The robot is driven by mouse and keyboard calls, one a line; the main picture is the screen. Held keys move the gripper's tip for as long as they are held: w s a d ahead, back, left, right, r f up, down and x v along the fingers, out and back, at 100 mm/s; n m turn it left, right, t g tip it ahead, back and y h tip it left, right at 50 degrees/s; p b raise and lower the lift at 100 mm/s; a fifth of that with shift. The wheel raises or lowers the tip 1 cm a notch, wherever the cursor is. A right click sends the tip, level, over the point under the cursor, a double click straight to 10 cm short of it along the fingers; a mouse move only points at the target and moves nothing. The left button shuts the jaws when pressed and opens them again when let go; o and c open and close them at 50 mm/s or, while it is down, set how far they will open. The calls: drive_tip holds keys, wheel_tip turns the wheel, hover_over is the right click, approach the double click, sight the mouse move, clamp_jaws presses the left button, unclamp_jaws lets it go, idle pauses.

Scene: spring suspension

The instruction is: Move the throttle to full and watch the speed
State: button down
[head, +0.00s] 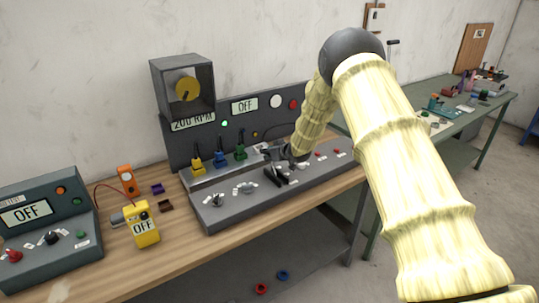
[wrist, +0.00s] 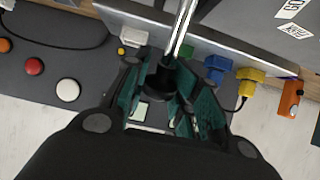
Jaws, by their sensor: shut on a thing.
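In the head view, my gripper (head: 278,152) is at the middle of the grey control console (head: 215,213), among its controls. In the wrist view, my gripper (wrist: 160,85) has its teal finger pads on both sides of a dark knob (wrist: 160,74), with a shiny metal rod (wrist: 182,30) beside it. It is shut on this knob, which looks like the throttle handle. The lever's lower part and travel are mostly hidden. The speed display (head: 193,124) reads 200 RPM, below a grey box with a yellow disc (head: 187,88). A second display (head: 245,106) reads OFF.
Yellow (head: 196,162), blue (head: 218,158) and green (head: 240,152) plugs stand behind the console's knobs. A yellow meter (head: 142,226) reading OFF and a test box (head: 45,240) are at left. A green workbench (head: 415,98) is at right.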

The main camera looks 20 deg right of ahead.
drive_tip(key=shift+w+d+r, duration=0.1)
drive_tip(key=shift+w+r, duration=0.15)
drive_tip(key=shift+r, duration=0.25)
drive_tip(key=c, duration=1.1)
unclamp_jaws()
drive_tip(key=shift+f, duration=0.1)
drive_tip(key=shift+s, duration=0.15)
drive_tip(key=shift+f, duration=0.1)
drive_tip(key=shift+s, duration=0.1)
drive_tip(key=shift+s, duration=0.15)
drive_tip(key=v, duration=1.1)
drive_tip(key=shift+s+d+r, duration=0.2)
